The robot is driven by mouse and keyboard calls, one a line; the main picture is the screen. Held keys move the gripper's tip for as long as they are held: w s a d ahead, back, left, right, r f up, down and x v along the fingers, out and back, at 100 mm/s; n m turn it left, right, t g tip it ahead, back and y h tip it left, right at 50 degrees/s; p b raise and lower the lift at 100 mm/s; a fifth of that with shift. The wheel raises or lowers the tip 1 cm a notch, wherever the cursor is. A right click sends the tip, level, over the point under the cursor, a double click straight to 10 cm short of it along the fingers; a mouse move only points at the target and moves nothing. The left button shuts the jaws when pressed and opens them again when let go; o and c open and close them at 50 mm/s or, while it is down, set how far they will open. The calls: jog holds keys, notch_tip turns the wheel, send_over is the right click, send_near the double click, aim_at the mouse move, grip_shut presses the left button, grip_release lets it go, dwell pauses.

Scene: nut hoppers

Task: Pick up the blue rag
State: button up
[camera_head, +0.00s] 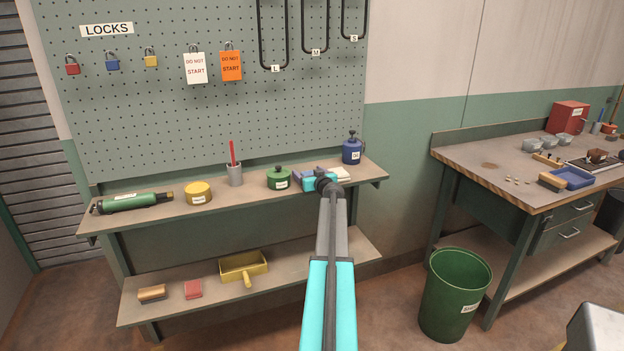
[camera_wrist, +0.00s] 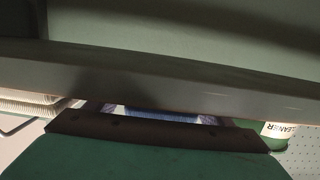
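The blue rag (camera_head: 299,174) lies folded on the upper shelf, between a green can and a pale folded cloth. My arm reaches over the shelf, and my gripper (camera_head: 318,181) is at the rag's right side, covering part of it. In the wrist view, a blue patch (camera_wrist: 160,114), seemingly the rag, shows in a narrow gap between large dark green and grey shapes close to the camera. I cannot tell whether my gripper's fingers are apart or closed, or whether they touch the rag.
The pale folded cloth (camera_head: 342,174) lies just right of my gripper, with a blue oil can (camera_head: 352,149) behind it. The green can (camera_head: 278,179) stands close on the left; a green container marked cleaner (camera_wrist: 276,135) shows in the wrist view. A pegboard (camera_head: 210,110) rises behind.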

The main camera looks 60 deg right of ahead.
aim_at(308, 171)
jog(key=c, duration=1)
jog(key=shift+c, duration=0.2)
jog(key=shift+r, duration=0.15)
jog(key=shift+r+b, duration=0.45)
jog(key=shift+r, duration=0.85)
jog(key=shift+s+a+r, duration=0.1)
jog(key=shift+a+r, duration=0.05)
jog(key=shift+r, duration=0.2)
jog(key=w+a+b+v, duration=0.1)
jog(key=b+v, duration=0.1)
jog(key=v, duration=0.5)
jog(key=w+a+b+v, duration=0.1)
jog(key=a+v, duration=0.1)
jog(key=v, duration=0.6)
jog(key=shift+f+b, duration=0.4)
jog(key=shift+s+a, duration=0.1)
jog(key=shift+a, duration=0.05)
